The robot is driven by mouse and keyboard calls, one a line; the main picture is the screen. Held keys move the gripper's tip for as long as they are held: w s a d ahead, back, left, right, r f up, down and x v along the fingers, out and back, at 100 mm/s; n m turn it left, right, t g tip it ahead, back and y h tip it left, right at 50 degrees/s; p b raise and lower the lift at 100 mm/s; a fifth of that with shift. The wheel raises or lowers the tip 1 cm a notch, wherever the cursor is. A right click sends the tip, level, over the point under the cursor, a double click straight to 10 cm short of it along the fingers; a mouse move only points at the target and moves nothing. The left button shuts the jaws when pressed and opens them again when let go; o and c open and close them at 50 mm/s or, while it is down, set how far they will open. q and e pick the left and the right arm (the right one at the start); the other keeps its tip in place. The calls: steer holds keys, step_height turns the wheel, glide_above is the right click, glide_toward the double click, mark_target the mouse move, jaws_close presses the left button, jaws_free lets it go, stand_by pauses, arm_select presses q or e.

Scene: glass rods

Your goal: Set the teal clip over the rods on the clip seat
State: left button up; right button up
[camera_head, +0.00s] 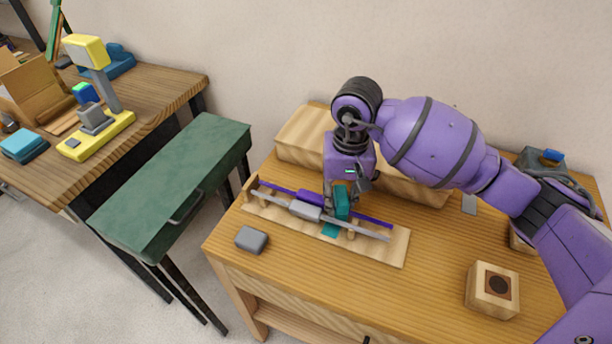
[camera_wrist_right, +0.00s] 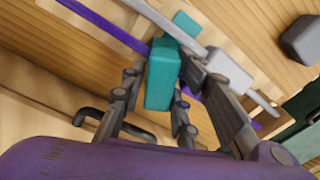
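The teal clip (camera_head: 342,202) stands at the rods, over the middle of the wooden rack (camera_head: 392,250). It is a block between my right gripper's fingers in the wrist view (camera_wrist_right: 162,75). A purple rod (camera_head: 372,219) and a grey rod (camera_head: 368,234) lie side by side along the rack. A flat teal patch (camera_head: 331,230), seemingly the clip seat, shows below the rods. My right gripper (camera_head: 343,190) points down around the clip; its fingers look spread, with gaps beside the clip. I cannot tell whether the clip touches the rods. My left gripper is out of view.
A grey block (camera_head: 251,239) lies left of the rack. A long wooden box (camera_head: 302,135) stands behind the rack. A green cabinet (camera_head: 180,180) and another table with a yellow stand (camera_head: 100,135) are left.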

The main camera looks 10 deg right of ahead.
mark_target(342, 194)
step_height(342, 194, up, 11)
steer(key=shift+s+d, duration=0.1)
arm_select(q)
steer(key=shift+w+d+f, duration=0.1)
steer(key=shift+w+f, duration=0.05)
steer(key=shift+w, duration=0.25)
arm_select(e)
steer(key=shift+r, duration=0.55)
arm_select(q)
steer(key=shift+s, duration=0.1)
